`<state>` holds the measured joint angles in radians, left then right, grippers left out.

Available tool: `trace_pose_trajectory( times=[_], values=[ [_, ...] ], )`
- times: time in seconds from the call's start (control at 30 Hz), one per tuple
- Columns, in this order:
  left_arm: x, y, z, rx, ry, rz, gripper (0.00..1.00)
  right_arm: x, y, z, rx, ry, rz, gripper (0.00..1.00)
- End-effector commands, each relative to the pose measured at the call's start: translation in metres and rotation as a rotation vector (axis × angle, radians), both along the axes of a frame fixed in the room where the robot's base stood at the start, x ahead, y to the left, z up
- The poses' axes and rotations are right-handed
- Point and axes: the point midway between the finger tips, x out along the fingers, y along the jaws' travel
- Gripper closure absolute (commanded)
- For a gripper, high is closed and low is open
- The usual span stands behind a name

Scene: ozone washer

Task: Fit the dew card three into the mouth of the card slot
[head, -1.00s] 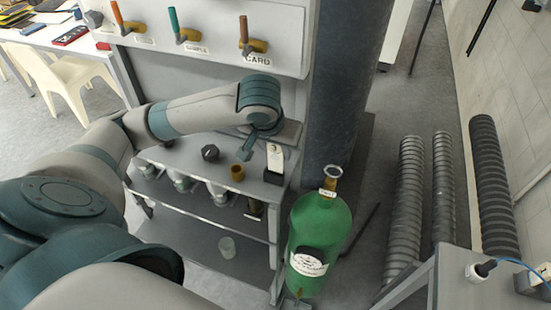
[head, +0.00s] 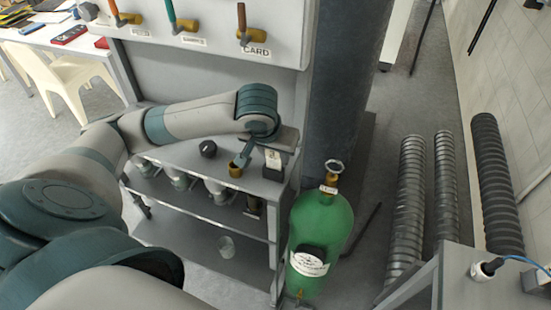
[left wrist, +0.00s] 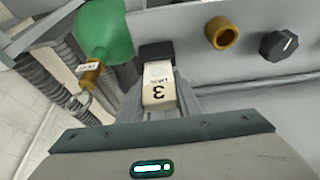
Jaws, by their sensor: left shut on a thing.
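Dew card three is the small white card marked "3" (left wrist: 158,88), in the middle of the left wrist view. It shows upright near the shelf's right end in the head view (head: 272,158). My left gripper (left wrist: 160,98) is shut on it; the fingers are mostly hidden. A black block (left wrist: 157,51), which looks like the card slot, lies at the card's far end and shows as a dark patch below the card in the head view. The card overlaps it in view; I cannot tell whether it has entered the mouth. My right gripper is not in view.
A brass ring (head: 236,169) and a black knob (head: 208,149) sit left of the card on the shelf unit. A green gas cylinder (head: 320,232) stands close by at right. A panel with a "CARD" label (head: 256,51) and a dark column (head: 347,85) are behind.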

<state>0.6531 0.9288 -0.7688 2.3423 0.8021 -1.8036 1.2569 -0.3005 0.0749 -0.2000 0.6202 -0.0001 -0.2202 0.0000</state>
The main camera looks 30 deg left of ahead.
Motion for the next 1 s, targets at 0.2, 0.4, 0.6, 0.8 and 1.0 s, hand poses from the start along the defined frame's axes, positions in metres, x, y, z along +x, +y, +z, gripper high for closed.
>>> trace_pose_trajectory(
  times=[0.2,0.4,0.6,0.8,1.0],
  values=[
    [0.0001,0.0002,0.0003,0.000,-0.001,0.000,0.90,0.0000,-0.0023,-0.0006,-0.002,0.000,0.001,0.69],
    [-0.0001,0.0003,-0.0016,0.001,0.000,0.000,0.90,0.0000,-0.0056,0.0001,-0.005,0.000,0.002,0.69],
    [0.0002,0.0004,-0.0028,0.001,-0.001,0.000,0.50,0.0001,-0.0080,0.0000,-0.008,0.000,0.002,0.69],
    [0.0002,0.0003,-0.0027,0.001,-0.001,0.000,0.50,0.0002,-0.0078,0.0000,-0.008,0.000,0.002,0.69],
    [-0.0003,-0.0004,0.0023,0.000,-0.002,0.000,0.50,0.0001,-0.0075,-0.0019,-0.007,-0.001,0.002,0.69]
  ],
)
